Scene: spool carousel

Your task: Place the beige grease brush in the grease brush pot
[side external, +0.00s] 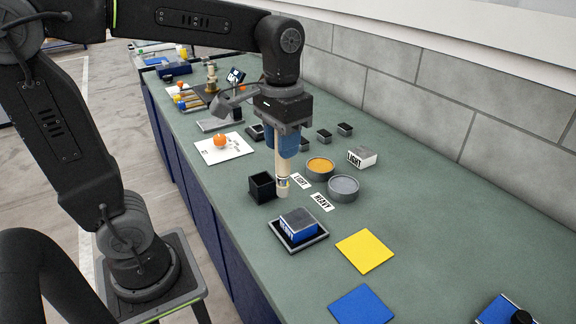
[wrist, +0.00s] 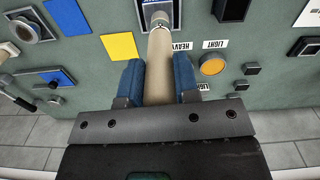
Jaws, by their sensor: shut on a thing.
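The beige grease brush (side external: 283,166) hangs about upright in my gripper (side external: 287,150), with a pale lower end and a dark band. In the wrist view the brush (wrist: 159,68) runs between the two blue fingers of my gripper (wrist: 158,80), which are shut on it. A black, open-topped square holder (side external: 262,187), which looks like the grease brush pot, stands just left of the brush's lower end. It also shows in the wrist view (wrist: 232,10). The brush is outside this pot; whether its tip touches the bench is unclear.
Round dishes with gold (side external: 320,165) and grey (side external: 343,187) contents stand right of the brush. A blue-sided block sits on a dark tray (side external: 313,246) in front. Yellow (side external: 364,251) and blue (side external: 361,306) squares lie flat. An orange ball (side external: 220,140) rests on white paper.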

